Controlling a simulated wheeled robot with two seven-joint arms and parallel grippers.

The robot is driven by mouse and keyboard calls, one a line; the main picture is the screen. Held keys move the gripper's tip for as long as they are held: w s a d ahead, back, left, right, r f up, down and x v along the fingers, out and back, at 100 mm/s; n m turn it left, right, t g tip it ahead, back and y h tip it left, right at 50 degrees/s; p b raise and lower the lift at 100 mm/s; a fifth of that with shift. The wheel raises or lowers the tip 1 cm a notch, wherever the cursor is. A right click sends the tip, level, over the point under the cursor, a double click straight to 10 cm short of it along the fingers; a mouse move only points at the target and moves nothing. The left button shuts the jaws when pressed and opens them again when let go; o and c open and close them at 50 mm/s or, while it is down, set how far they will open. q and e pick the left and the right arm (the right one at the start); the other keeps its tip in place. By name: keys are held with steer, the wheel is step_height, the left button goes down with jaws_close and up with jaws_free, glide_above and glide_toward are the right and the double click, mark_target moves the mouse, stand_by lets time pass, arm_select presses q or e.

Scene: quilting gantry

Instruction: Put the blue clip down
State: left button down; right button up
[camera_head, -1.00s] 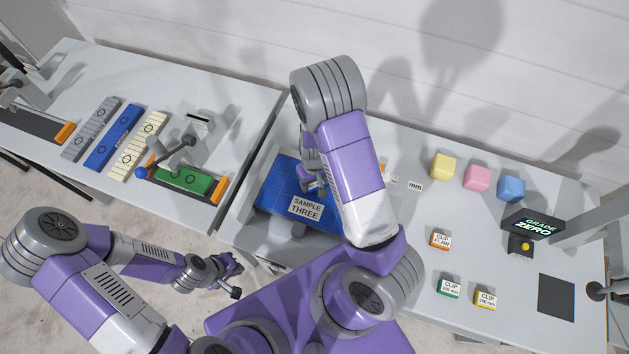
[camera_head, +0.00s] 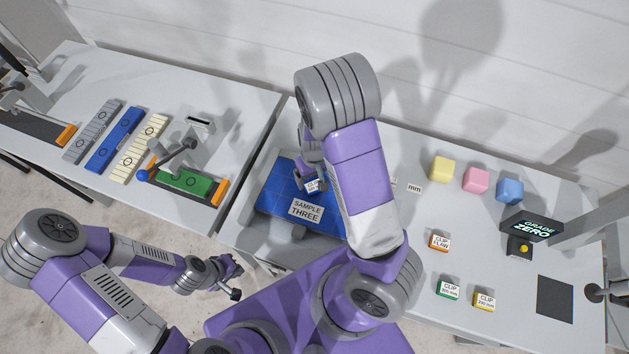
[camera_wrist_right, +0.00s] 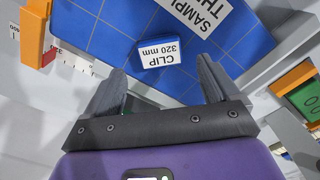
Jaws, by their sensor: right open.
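The blue clip (camera_wrist_right: 160,52), with a white label reading "CLIP 320 mm", sits on the blue gridded sample (camera_wrist_right: 105,25) in the right wrist view. In the head view the clip (camera_head: 312,186) shows just below my right gripper (camera_head: 314,180). In the right wrist view my right gripper (camera_wrist_right: 158,88) is open, its fingers apart and the clip ahead of the tips, between their lines. The sample (camera_head: 275,200) carries a "SAMPLE THREE" label. My left gripper (camera_head: 236,277) hangs empty at the lower left, over the floor; its jaws look apart.
The orange clip (camera_head: 438,243), green clip (camera_head: 448,287) and yellow clip (camera_head: 484,300) stand on the right table. Yellow, pink and blue cubes (camera_head: 510,191) line its back. A "GRADE ZERO" display (camera_head: 530,226) stands at right. An orange block (camera_wrist_right: 35,35) borders the sample.

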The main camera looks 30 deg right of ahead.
mark_target(315, 186)
step_height(315, 186, up, 6)
steer(key=shift+r+p, duration=0.2)
steer(key=shift+p, duration=0.25)
steer(key=shift+s, duration=0.1)
